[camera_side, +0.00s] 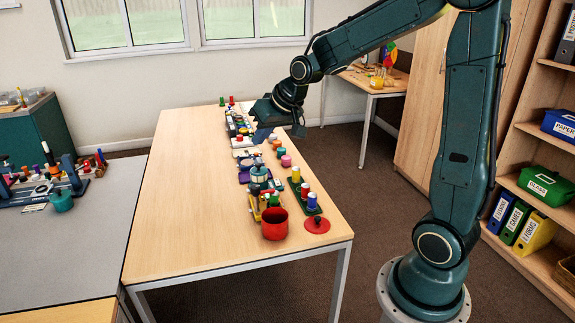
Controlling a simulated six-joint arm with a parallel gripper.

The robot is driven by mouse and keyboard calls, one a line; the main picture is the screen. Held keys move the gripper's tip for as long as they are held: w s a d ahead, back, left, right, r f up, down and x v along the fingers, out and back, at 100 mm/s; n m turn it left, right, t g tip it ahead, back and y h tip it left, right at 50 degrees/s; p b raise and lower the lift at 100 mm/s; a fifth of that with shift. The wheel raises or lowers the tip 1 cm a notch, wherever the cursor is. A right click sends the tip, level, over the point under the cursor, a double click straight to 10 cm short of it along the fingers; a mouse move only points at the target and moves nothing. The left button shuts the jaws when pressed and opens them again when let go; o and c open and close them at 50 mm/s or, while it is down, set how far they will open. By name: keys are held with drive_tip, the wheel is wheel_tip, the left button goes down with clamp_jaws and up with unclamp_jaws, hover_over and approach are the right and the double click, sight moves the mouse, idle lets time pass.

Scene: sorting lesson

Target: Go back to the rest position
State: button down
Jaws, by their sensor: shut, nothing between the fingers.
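My gripper (279,133) is at the end of my dark green arm, above the right edge of the long wooden table (185,190). It points down and is shut, with nothing seen in it. The row of small coloured objects runs along the table below and beside it. I cannot tell the exact height of the fingertips above the table.
A red pot (273,224) and a red disc (316,225) sit near the table's front end. A green tray (303,195) holds coloured pieces. A grey table (75,240) stands at the left, shelves (535,165) at the right. The table's left half is clear.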

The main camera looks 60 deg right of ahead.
drive_tip(key=s+a+r+n, duration=0.1)
drive_tip(key=s+a, duration=0.2)
drive_tip(key=s, duration=0.5)
drive_tip(key=s+a+r+n+g, duration=0.1)
drive_tip(key=s+a, duration=0.2)
drive_tip(key=s, duration=0.5)
drive_tip(key=s+a+r+n, duration=0.2)
drive_tip(key=s+a, duration=0.2)
drive_tip(key=s, duration=0.4)
drive_tip(key=shift+r, duration=0.1)
